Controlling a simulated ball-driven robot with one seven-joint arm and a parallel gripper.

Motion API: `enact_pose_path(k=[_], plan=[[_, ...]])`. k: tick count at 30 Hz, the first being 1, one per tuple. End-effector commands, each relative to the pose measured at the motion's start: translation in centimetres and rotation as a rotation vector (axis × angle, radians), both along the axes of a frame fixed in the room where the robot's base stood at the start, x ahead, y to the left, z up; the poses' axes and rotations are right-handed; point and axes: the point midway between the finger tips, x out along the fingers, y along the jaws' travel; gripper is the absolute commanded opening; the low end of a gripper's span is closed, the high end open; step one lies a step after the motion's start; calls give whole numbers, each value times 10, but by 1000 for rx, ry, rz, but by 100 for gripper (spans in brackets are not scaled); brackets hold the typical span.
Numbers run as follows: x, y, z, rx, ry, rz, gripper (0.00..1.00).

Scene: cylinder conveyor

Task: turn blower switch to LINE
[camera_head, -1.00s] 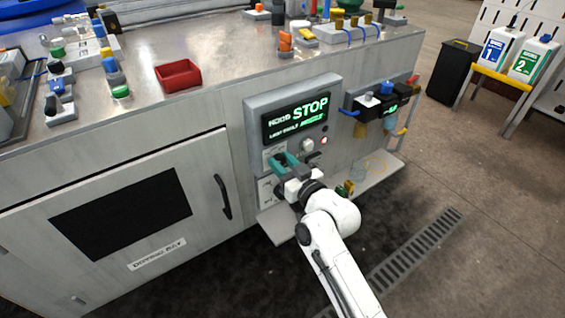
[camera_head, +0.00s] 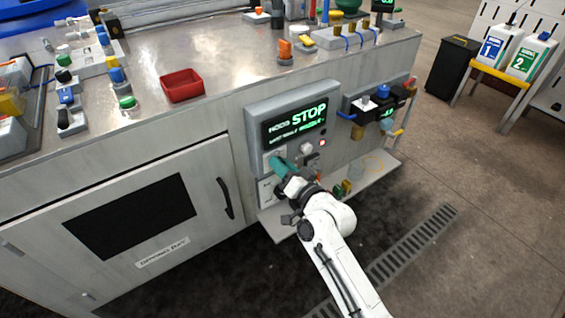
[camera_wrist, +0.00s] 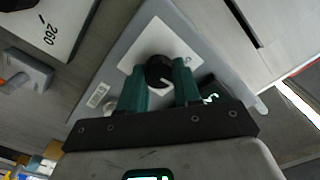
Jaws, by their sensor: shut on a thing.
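My gripper (camera_head: 279,164) is at the left side of the control panel (camera_head: 255,104) on the front of the grey cabinet. In the wrist view, its two green fingers (camera_wrist: 160,88) are on either side of a black round knob (camera_wrist: 158,72) with a white mark, set on a white square plate (camera_wrist: 133,62). The fingers are shut on this knob. In the head view my gripper hides the knob. The display (camera_head: 294,122) above shows STOP in green letters, with smaller text that is hard to read. I cannot read a LINE label in either view.
A small shelf (camera_head: 272,224) juts out below the panel. A black door handle (camera_head: 224,198) is to the left. A red tray (camera_head: 181,86) stands on the cabinet top.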

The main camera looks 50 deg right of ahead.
Motion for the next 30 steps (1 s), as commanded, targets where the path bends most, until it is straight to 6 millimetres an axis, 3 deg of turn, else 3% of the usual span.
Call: enact_pose_path(k=[9,23,24,30], plan=[[0,-1,0,98,-28,-1,2],[-1,-1,0,110,-32,-1,2],[-1,-1,0,110,-32,-1,35],[0,-1,0,110,-32,-1,54]])
